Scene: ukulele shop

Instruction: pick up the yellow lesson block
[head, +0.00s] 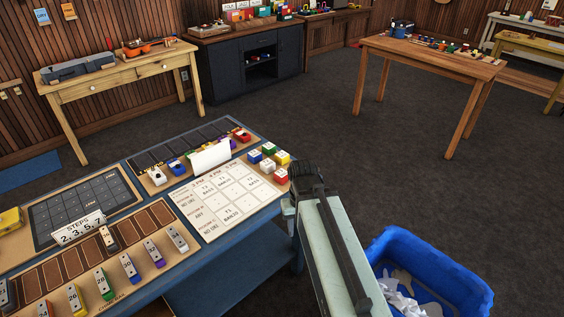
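The yellow lesson block (283,158) sits in a small cluster of blocks at the right corner of the blue-edged table, beside the lesson sheet (222,193). It has a pale top face with a mark too small to read. My gripper (303,183) is at the far end of my arm, close to the right of the cluster in the picture. Its fingers cannot be made out, and no block is seen in it.
A folded white card (210,157) stands behind the sheet. A wooden rack (110,250) with several numbered, coloured pieces lies in front. A blue bin (430,270) with crumpled paper stands on the floor at right. Open carpet lies beyond the table, towards a wooden table (430,55).

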